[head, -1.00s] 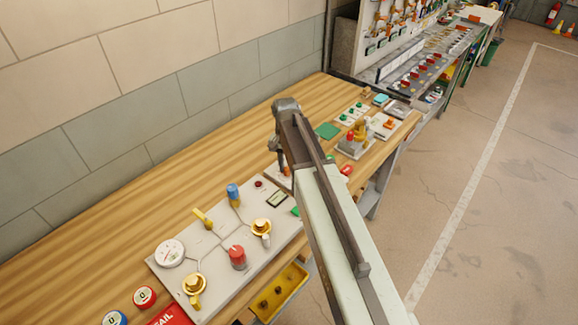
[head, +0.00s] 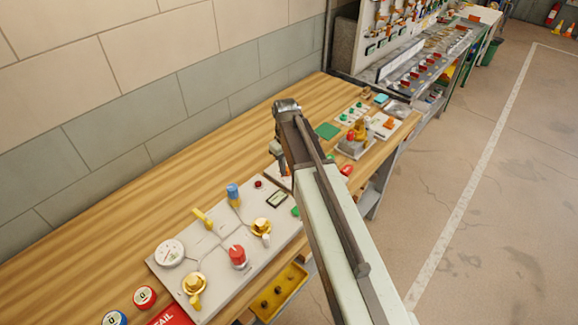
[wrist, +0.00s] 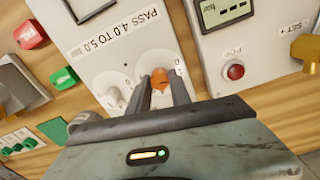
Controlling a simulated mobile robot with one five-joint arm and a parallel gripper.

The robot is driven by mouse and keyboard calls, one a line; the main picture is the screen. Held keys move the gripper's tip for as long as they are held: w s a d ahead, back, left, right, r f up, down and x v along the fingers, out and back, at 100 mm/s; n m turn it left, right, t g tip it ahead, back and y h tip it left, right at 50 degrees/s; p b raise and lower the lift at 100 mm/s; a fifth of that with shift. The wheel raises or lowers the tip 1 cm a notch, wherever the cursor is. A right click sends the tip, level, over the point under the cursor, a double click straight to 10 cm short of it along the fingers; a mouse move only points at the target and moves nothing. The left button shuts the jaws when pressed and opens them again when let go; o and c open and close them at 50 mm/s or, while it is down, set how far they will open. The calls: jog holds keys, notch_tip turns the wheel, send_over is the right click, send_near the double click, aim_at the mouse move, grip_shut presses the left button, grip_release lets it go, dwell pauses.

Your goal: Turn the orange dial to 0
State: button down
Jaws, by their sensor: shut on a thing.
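The orange dial (wrist: 163,84) sits on a light panel (wrist: 112,58) printed "PASS 4.0 TO 5.0" in the wrist view. My gripper (wrist: 163,80) has one finger on each side of the dial and is shut on it. The fingers hide part of the dial and the scale around it, so I cannot read its setting. In the head view my gripper (head: 281,160) is down at the bench, and my arm hides most of this panel.
A larger panel with a red knob (head: 237,257), yellow valves and a gauge (head: 169,252) lies to the left on the wooden bench (head: 190,190). A red button (wrist: 235,71) is right of the dial in the wrist view. Other devices stand beyond my arm.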

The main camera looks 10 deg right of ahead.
aim_at(287, 168)
jog(key=n, duration=0.6)
jog(key=shift+w+d+n, duration=0.1)
jog(key=shift+n, duration=0.2)
dwell(0.5)
jog(key=c, duration=1.2)
grip_release()
jog(key=shift+o, duration=0.2)
notch_tip(287, 168, up, 8)
jog(key=p, duration=0.8)
jog(key=shift+f, duration=0.15)
